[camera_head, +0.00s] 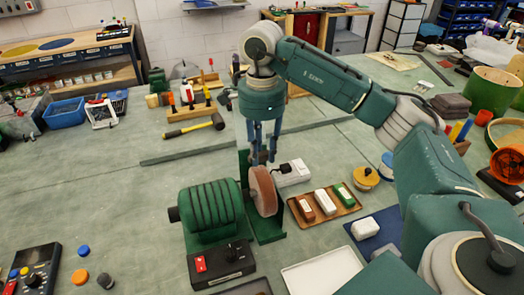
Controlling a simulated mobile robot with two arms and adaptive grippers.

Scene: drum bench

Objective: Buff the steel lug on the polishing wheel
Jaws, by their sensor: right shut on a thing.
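My right gripper (263,158) points down just above the polishing wheel (263,192), a brownish-pink disc on the right end of a ribbed green motor (212,210). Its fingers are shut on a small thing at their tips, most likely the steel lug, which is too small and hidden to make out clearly. I cannot tell whether it touches the wheel's top edge. A dark control box (222,263) with a red switch sits in front of the motor. My left gripper is not in view.
A wooden tray (344,214) with several coloured bars lies right of the wheel, with a white box (291,173) behind it. A white block (365,228) rests on a blue mat. An empty white tray (322,271) is in front.

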